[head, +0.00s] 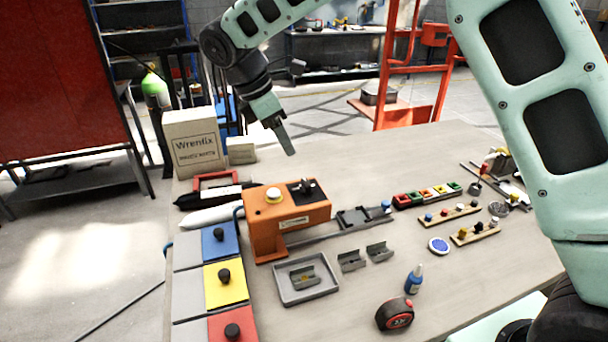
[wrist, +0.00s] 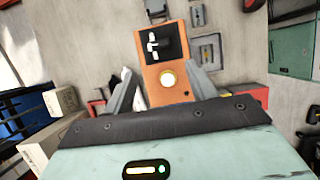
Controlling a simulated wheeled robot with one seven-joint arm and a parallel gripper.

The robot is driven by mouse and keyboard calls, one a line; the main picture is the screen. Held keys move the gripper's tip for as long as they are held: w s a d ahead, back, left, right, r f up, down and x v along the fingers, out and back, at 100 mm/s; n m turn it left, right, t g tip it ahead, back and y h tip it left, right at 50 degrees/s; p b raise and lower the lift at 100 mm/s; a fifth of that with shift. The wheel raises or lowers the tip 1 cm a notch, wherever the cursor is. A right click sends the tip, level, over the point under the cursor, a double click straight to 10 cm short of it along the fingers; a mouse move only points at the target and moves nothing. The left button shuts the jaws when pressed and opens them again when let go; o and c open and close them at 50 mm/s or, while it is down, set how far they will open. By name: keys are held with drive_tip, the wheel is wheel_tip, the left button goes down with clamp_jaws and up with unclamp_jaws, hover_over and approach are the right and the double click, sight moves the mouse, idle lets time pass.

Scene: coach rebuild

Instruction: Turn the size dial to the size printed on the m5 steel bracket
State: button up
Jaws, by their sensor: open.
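An orange machine (head: 285,213) stands on the table, with a pale round button (head: 273,195) and a black panel on top. A dark and light knob (head: 307,186), which looks like the size dial, sits on that panel; it also shows in the wrist view (wrist: 153,43). Its setting is too small to read. Grey brackets (head: 351,261) (head: 379,252) lie in front of the machine, and another bracket (head: 305,279) is in a grey tray (head: 291,295). I cannot read any size print. My gripper (head: 287,148) is open and empty, above and behind the machine; its fingers also show in the wrist view (wrist: 161,74).
Blue, yellow and red panels with black knobs (head: 224,275) line the left edge. A Wrentix box (head: 194,143) stands at the back left. A tape measure (head: 395,314), a blue bottle (head: 414,279) and colored bins (head: 428,195) lie to the right.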

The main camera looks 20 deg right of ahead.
sight(306, 182)
drive_tip(key=p+x, duration=0.3)
drive_tip(key=x, duration=1)
drive_tip(key=shift+a, duration=0.1)
drive_tip(key=shift+c, duration=0.3)
drive_tip(key=shift+r, duration=0.1)
drive_tip(key=c, duration=0.9)
